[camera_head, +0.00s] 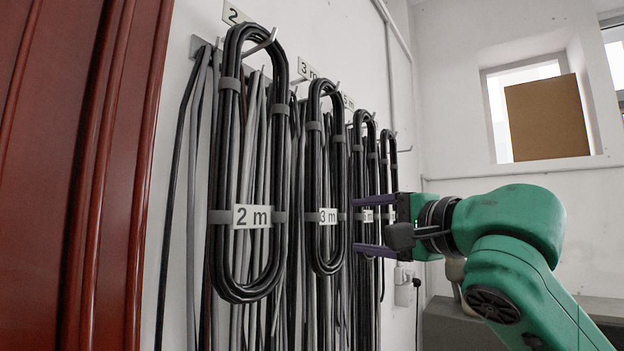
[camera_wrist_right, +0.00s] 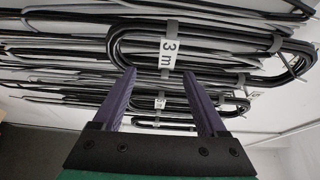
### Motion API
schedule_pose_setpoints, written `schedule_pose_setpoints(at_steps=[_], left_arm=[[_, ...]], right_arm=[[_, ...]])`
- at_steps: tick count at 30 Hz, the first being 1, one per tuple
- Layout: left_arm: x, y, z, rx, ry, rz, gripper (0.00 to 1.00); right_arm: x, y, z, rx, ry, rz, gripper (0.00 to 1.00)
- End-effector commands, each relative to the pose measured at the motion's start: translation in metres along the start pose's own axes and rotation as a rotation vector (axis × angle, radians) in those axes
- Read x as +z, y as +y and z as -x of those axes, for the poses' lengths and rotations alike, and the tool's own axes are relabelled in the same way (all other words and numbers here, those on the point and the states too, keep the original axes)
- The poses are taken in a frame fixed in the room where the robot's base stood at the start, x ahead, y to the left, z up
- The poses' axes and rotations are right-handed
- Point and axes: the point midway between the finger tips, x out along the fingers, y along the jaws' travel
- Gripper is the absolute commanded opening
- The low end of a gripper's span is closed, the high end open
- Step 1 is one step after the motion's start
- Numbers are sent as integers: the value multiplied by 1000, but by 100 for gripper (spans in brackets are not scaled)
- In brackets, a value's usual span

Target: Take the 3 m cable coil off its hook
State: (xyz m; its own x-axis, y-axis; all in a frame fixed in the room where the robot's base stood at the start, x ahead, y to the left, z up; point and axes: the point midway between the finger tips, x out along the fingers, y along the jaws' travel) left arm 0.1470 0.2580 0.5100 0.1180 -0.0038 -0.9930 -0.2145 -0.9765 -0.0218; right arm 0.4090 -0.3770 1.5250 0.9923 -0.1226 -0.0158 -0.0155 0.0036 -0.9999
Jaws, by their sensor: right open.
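The 3 m cable coil (camera_head: 314,160) is a long black loop hanging upright on the wall from a hook (camera_head: 336,87), with grey bands and a white "3 m" label (camera_head: 328,216). My right gripper (camera_head: 356,226) is open, its two purple fingers one above the other, to the right of the coil at label height. No cable shows gripped. In the right wrist view, the coil (camera_wrist_right: 225,77) lies across, just beyond the fingertips (camera_wrist_right: 158,72), with its label (camera_wrist_right: 168,52) between their lines. Contact with the coil cannot be told. My left gripper is out of view.
The 2 m coil (camera_head: 221,150) hangs to the left, nearer. A 5 m coil (camera_head: 358,145) and another coil (camera_head: 384,170) hang beyond, close to my right fingers. Loose black and grey cables hang behind. A red-brown panel (camera_head: 90,180) stands at left.

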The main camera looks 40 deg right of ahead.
Motion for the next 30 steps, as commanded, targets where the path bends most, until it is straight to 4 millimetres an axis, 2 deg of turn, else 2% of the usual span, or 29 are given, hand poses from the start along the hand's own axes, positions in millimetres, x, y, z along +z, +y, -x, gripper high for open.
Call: schedule_pose_setpoints(at_steps=[1,6,9,12,16,19,26,29,30], left_arm=[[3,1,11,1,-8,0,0],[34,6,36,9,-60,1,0],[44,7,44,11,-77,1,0],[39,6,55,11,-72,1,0],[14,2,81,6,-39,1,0],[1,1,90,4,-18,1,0],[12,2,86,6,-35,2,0],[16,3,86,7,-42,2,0],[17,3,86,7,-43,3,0]], right_arm=[[0,-5,-13,5,-1,0,75],[0,-7,-58,5,-2,1,75],[0,-6,-73,2,0,0,75],[1,-8,-86,2,0,0,75],[4,-16,-110,4,-2,2,75],[3,-12,-125,1,-2,-1,75],[3,-6,-130,-1,-1,2,75],[3,-6,-129,-1,-1,2,41],[3,-6,-129,-1,-1,2,25]])
